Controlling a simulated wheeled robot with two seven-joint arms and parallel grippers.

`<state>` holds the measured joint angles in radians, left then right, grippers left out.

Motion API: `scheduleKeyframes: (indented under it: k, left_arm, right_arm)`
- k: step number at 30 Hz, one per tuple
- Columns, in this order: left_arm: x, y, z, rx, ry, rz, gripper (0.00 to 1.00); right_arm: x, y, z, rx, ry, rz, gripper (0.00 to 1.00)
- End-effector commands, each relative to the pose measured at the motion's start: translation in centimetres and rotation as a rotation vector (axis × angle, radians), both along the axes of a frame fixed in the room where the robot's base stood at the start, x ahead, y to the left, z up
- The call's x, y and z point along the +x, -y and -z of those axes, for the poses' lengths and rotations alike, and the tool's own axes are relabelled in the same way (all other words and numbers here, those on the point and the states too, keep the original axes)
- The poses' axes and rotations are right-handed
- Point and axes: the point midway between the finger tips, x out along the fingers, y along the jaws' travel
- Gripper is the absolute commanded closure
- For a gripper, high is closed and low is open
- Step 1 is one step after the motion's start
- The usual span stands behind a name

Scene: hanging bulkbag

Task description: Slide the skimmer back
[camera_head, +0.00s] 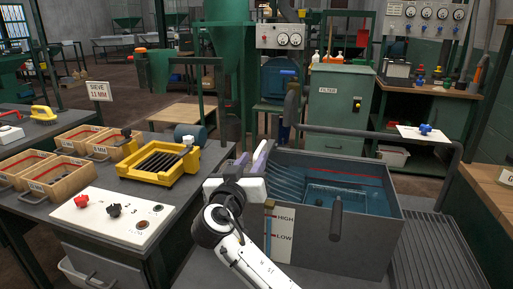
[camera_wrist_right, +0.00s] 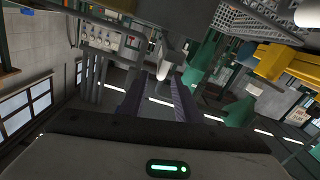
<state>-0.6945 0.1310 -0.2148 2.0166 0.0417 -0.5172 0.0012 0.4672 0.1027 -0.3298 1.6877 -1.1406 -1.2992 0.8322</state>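The tank (camera_head: 372,238) stands right of centre with bluish water inside. A wire-mesh basket, which looks like the skimmer (camera_head: 350,195), sits in the water. A dark upright handle (camera_head: 336,218) shows at the tank's front wall; I cannot tell whether it joins the mesh. My right gripper (camera_head: 252,156) is over the tank's left end, left of the mesh and apart from it. In the wrist view its two purple fingers (camera_wrist_right: 160,98) stand apart with floor visible between them, and a pale rod end shows beyond. My left gripper is not in view.
A yellow sieve frame (camera_head: 160,163) and wooden bins (camera_head: 55,170) lie on the left bench, with a white control panel (camera_head: 112,215) in front. A grey pipe (camera_head: 420,140) curves behind the tank. A ribbed drainboard (camera_head: 435,250) lies right of it.

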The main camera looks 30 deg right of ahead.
Motion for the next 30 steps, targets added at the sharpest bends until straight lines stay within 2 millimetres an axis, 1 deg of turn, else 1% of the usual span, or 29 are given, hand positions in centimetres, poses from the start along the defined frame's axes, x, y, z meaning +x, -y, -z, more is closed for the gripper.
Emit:
scheduleKeyframes:
  k: [1,3,9,14,22,23,27,28,30]
  left_arm:
    - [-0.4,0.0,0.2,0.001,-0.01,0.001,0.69]
    - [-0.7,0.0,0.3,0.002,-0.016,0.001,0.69]
    - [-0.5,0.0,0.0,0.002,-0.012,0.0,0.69]
    - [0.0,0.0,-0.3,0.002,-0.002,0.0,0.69]
    - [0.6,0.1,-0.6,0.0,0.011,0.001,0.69]
    - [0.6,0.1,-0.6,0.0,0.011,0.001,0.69]
    - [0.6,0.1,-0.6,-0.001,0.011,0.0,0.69]
    - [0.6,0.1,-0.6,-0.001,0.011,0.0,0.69]
    - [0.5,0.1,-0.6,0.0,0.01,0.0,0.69]
  right_arm:
    - [0.6,0.9,-0.2,-0.003,-0.001,0.005,0.71]
    - [1.5,1.9,-0.1,-0.003,-0.001,0.003,0.71]
    - [3.4,4.1,-0.1,-0.001,-0.001,0.001,0.71]
    - [4.1,4.8,0.0,0.0,-0.001,0.0,0.71]
    - [4.2,4.9,0.0,0.001,-0.001,-0.001,0.71]
    - [4.2,4.9,0.0,0.001,-0.001,-0.001,0.74]
    - [4.2,4.9,0.0,0.0,-0.002,-0.001,0.98]
    - [4.2,4.9,0.1,0.0,-0.002,-0.001,1.0]
    - [4.2,4.9,0.1,0.0,-0.002,-0.001,1.0]
